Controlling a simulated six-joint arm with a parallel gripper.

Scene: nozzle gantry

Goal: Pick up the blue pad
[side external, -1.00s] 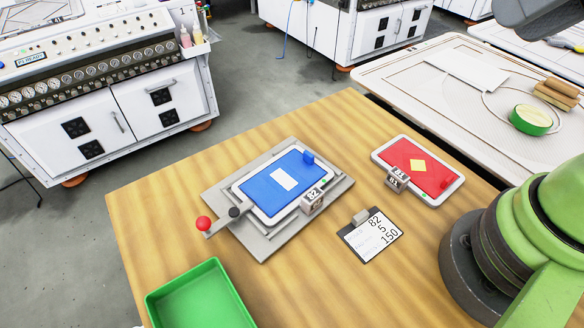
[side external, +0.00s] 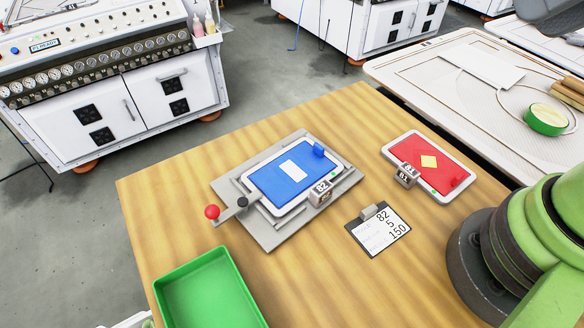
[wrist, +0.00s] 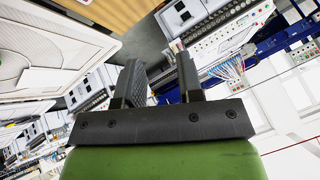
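The blue pad (side external: 273,187) is a blue plate with a white rectangle in a white frame. It lies flat on a grey stepped fixture (side external: 241,225) on the wooden table. The pad is not in the wrist view. The fingers do not show in the side view, so their distance from the pad cannot be told.
A lever with a red knob (side external: 212,212) sticks out at the fixture's left. A red pad with a yellow diamond (side external: 456,176) lies at the right. A clipboard (side external: 378,231) lies in front, and a green tray (side external: 209,293) stands at the front left.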

